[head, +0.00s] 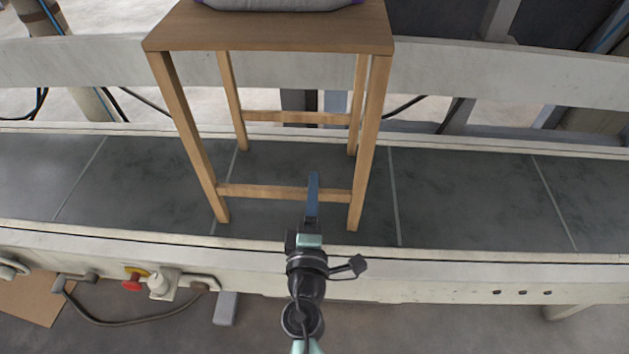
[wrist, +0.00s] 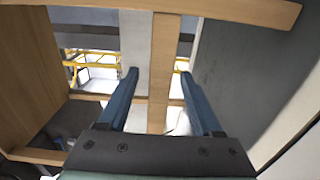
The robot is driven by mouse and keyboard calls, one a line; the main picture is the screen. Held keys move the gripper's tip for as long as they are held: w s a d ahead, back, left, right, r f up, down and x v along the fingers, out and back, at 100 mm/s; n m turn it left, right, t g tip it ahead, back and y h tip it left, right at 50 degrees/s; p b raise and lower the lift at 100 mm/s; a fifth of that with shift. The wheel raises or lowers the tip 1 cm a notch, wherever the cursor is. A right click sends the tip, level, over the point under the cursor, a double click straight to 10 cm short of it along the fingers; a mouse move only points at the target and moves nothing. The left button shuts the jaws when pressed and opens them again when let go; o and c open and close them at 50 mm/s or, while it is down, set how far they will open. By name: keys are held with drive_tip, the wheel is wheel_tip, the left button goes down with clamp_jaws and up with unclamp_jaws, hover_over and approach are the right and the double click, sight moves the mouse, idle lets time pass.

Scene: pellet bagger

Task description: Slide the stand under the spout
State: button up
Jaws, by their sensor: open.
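The wooden stand (head: 270,32) is upright on the dark conveyor belt, with four legs and low cross rails. My gripper (head: 313,176) reaches in from the front at the stand's lower front rail (head: 250,190), nearer its right leg. In the wrist view my gripper (wrist: 159,73) is open. Its two blue fingers lie either side of that rail (wrist: 163,60), with visible gaps between. One blue finger crosses over the rail in the head view. A grey bag with purple edges (head: 285,3) sits on the stand's top, mostly cut off. I see no spout in either view.
The dark belt (head: 470,195) is clear on both sides of the stand. Pale side rails (head: 500,70) run along it. A red button (head: 132,281) and a cable are on the front side at left. Blue-grey posts stand behind.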

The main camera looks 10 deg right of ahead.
drive_tip(key=shift+x, duration=1.55)
drive_tip(key=shift+c, duration=0.3)
clamp_jaws()
